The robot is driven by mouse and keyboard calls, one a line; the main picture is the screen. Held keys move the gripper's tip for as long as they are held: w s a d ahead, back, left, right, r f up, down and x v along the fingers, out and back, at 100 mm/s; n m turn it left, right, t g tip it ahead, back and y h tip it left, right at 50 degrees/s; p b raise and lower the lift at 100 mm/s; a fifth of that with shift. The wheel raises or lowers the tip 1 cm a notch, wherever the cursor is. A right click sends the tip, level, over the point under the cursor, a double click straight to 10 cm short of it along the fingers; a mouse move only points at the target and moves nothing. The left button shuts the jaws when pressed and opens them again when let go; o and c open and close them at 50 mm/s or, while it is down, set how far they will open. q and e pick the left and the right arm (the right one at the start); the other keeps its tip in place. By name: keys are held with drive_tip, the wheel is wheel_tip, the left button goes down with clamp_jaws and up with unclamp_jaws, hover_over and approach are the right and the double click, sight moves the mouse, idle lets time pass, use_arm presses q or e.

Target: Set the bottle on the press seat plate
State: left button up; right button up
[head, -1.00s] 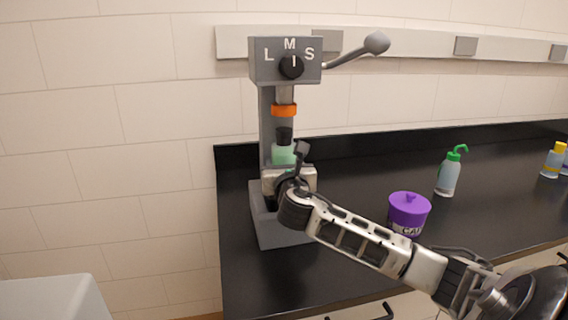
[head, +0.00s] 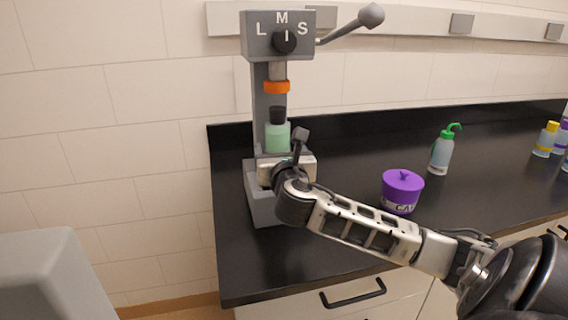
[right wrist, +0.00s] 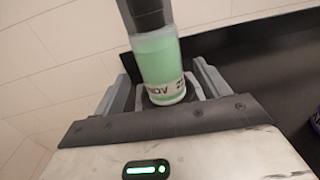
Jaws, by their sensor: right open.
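The bottle (head: 277,137), pale green with a dark cap, stands upright at the press, below its orange ring. The grey press (head: 262,200) stands at the left end of the black counter, and the seat plate under the bottle is mostly hidden by my gripper in the head view. My right gripper (right wrist: 163,92) is open, its fingers on either side of the bottle's lower part in the right wrist view. The bottle (right wrist: 160,62) looks upright and appears to rest on the press base. My left gripper is out of view.
The press has a dial (head: 285,40) marked L, M, S and a lever (head: 352,24) at upper right. A purple lidded tub (head: 401,190) and a green-topped wash bottle (head: 441,152) stand to the right. More bottles (head: 546,139) are at the far right.

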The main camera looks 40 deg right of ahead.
drive_tip(key=v, duration=0.7)
idle(0.4)
